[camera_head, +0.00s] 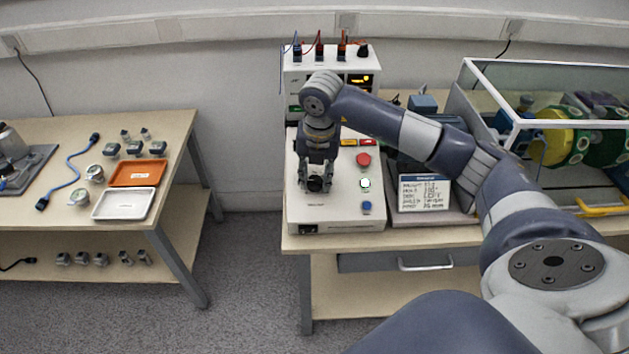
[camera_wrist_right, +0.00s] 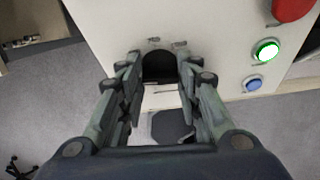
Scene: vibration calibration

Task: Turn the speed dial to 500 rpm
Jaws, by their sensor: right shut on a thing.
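The speed dial (camera_head: 316,184) is a black round knob on the sloped top of a white control box (camera_head: 341,212). My right gripper (camera_head: 316,187) reaches down over the dial and is shut on it. In the right wrist view the dial (camera_wrist_right: 159,66) sits between the two fingertips of the gripper (camera_wrist_right: 159,72). The dial's scale marks and pointer are mostly hidden or too small to read. My left gripper is not in view.
Right of the dial are a red button (camera_head: 363,159), a lit green button (camera_head: 365,183) and a blue button (camera_head: 367,206). A card with writing (camera_head: 424,193) stands to the right. A power supply (camera_head: 362,81) with cables stands behind. A glass-walled enclosure (camera_head: 470,101) is at right.

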